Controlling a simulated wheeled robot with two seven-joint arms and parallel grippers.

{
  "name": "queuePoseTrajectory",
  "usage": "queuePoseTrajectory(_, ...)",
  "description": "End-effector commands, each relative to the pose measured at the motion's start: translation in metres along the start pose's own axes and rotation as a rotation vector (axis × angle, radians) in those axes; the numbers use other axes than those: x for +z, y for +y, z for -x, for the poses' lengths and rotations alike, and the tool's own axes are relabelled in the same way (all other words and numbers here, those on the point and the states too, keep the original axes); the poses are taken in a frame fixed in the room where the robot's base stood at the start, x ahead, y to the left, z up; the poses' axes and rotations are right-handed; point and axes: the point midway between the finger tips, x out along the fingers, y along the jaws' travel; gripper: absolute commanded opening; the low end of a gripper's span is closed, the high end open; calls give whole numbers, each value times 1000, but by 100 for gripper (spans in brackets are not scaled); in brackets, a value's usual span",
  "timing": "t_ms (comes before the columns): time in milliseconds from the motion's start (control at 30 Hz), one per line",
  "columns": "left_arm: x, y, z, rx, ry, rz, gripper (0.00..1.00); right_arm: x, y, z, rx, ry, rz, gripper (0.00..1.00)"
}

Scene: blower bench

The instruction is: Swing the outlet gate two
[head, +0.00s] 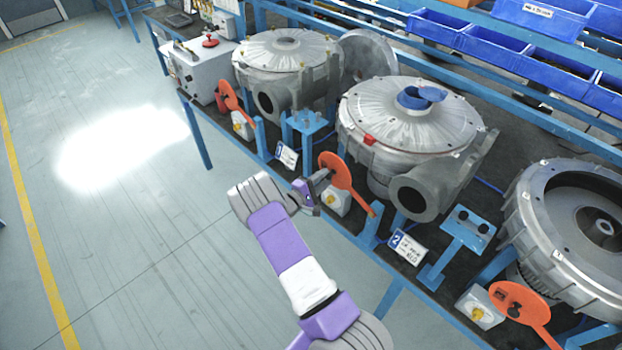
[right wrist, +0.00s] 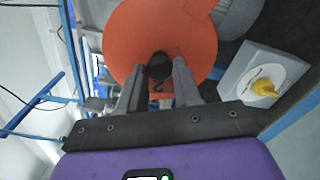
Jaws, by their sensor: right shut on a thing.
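The outlet gate two is an orange disc on an arm (head: 341,168) at the front edge of the bench, by the number 2 label (head: 407,247). It stands to the left of the round outlet (head: 418,194) of the middle blower, whose mouth is uncovered. My right gripper (head: 322,183) reaches it from the front. In the right wrist view my right gripper (right wrist: 159,80) is shut on the black knob (right wrist: 159,66) in the middle of the orange disc (right wrist: 140,32). My left gripper is not in view.
The middle blower (head: 405,120) stands behind the gate, with a blue post bracket (head: 462,228) right of its outlet. A white box with a yellow knob (head: 334,200) sits close beside the gate. Other orange gates stand left (head: 229,95) and right (head: 527,310). The floor in front is clear.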

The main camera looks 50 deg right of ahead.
Motion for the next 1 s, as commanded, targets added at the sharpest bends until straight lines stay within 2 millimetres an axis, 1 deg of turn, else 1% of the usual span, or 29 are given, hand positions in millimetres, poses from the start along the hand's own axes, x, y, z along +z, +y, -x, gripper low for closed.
queuePoseTrajectory(33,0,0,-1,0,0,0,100,2,-2,-3,0,-9,9,0)
queuePoseTrajectory(133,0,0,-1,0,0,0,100,4,-3,-5,-2,-12,16,0)
queuePoseTrajectory(467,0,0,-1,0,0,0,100,3,-4,-4,-4,-10,20,0)
queuePoseTrajectory(500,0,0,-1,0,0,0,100,3,-5,-4,-5,-9,20,36)
queuePoseTrajectory(633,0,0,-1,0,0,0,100,2,-4,-4,-5,-9,18,56)
queuePoseTrajectory(667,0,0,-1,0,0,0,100,2,-4,-4,-4,-9,18,59)
queuePoseTrajectory(900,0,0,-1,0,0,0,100,2,-4,-3,-4,-8,16,59)
queuePoseTrajectory(1000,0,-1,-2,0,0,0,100,1,-4,2,-4,-7,15,59)
